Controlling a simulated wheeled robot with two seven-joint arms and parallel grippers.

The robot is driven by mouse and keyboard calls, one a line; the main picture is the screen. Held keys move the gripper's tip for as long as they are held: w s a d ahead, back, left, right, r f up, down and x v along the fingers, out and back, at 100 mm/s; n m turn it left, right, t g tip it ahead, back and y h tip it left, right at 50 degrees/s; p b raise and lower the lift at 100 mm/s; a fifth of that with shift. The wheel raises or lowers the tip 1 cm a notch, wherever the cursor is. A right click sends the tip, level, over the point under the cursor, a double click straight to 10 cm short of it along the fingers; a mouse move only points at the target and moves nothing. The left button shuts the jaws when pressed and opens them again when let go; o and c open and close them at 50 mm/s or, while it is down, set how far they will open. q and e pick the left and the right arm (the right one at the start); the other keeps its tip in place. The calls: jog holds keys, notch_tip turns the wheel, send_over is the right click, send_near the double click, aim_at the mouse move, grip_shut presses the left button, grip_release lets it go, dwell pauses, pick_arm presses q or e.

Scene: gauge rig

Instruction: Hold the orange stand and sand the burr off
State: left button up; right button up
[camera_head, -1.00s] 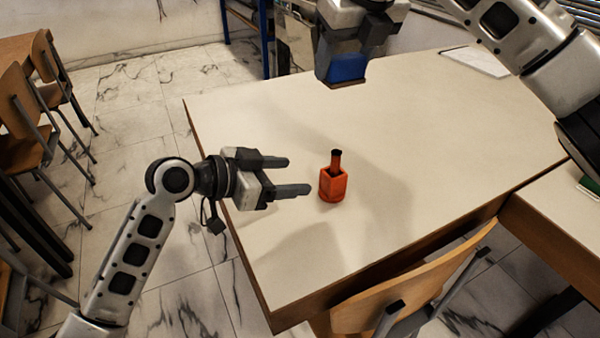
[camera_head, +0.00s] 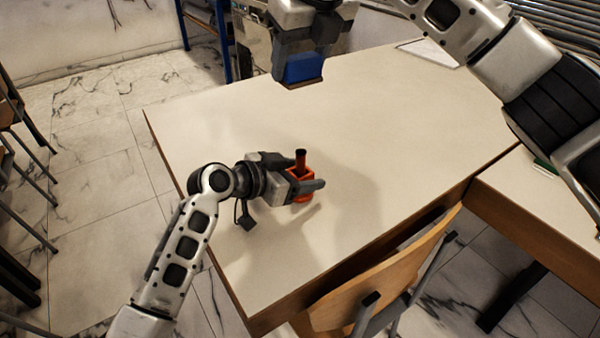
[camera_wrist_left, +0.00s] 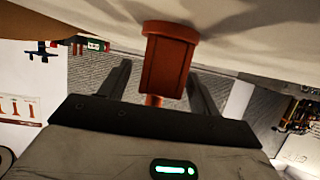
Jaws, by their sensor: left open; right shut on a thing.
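The orange stand (camera_head: 305,188) stands upright on the table, with a thin orange post with a dark top (camera_head: 300,160) rising from it. I cannot make out the burr. My left gripper (camera_head: 300,180) is open, its fingers on either side of the stand; the near finger hides part of it. In the left wrist view the stand (camera_wrist_left: 168,65) shows between the two dark, spread fingers (camera_wrist_left: 160,85), with gaps on both sides. My right gripper (camera_head: 302,58) is shut on a blue block with a brown underside (camera_head: 304,70), held above the table behind the stand.
The pale table (camera_head: 400,130) is clear around the stand. A wooden chair (camera_head: 375,280) is at its front edge, and a second table (camera_head: 540,200) adjoins at the right. A white sheet (camera_head: 430,52) lies at the back right.

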pick_arm(q)
jog(key=c, duration=1.1)
pick_arm(e)
jog(key=shift+f, duration=6.3)
jog(key=shift+f, duration=0.45)
jog(key=shift+d, duration=0.15)
jog(key=shift+w+d, duration=0.4)
jog(key=shift+d, duration=0.15)
jog(key=shift+s+a, duration=0.1)
